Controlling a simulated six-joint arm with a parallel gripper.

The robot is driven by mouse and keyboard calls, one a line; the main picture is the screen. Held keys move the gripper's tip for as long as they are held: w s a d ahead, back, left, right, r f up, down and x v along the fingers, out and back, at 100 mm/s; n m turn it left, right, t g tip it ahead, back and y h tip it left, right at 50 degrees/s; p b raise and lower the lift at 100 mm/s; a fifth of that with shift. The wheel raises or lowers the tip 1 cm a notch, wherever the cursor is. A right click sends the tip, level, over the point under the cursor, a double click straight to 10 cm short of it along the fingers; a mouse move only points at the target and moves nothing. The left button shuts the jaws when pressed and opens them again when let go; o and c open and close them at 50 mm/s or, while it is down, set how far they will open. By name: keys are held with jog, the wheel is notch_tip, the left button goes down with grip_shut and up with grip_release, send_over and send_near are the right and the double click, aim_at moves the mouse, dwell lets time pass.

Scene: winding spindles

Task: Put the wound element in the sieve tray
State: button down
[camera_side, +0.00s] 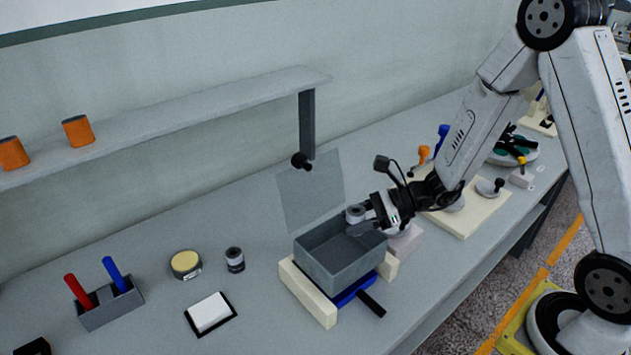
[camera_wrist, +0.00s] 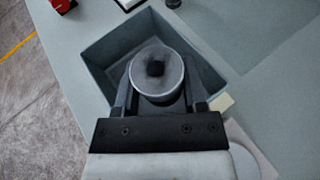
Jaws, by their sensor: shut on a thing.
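The wound element (camera_wrist: 157,75) is a short grey cylinder with a pale rim and a dark square centre. My gripper (camera_side: 366,219) is shut on it; in the wrist view my gripper (camera_wrist: 157,95) has one finger on each side of it. It also shows in the side view (camera_side: 355,213) at the fingertips. The sieve tray (camera_side: 335,268) is a grey open box on a cream base. The element is above the tray's opening, near its back right side in the side view. Part of the tray floor is hidden in both views.
A clear upright panel (camera_side: 311,190) stands close behind the tray. A blue piece with a black handle (camera_side: 371,304) sticks out below the tray at the front. A pen holder (camera_side: 110,304), a yellow-topped tin (camera_side: 186,264) and a small dark jar (camera_side: 234,260) stand left. A shelf (camera_side: 200,115) runs along the wall.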

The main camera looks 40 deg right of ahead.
jog(key=shift+f, duration=0.65)
jog(key=shift+c, duration=0.7)
grip_release()
jog(key=shift+s, duration=0.1)
jog(key=shift+r, duration=0.55)
jog(key=v, duration=1.2)
jog(key=shift+r, duration=0.1)
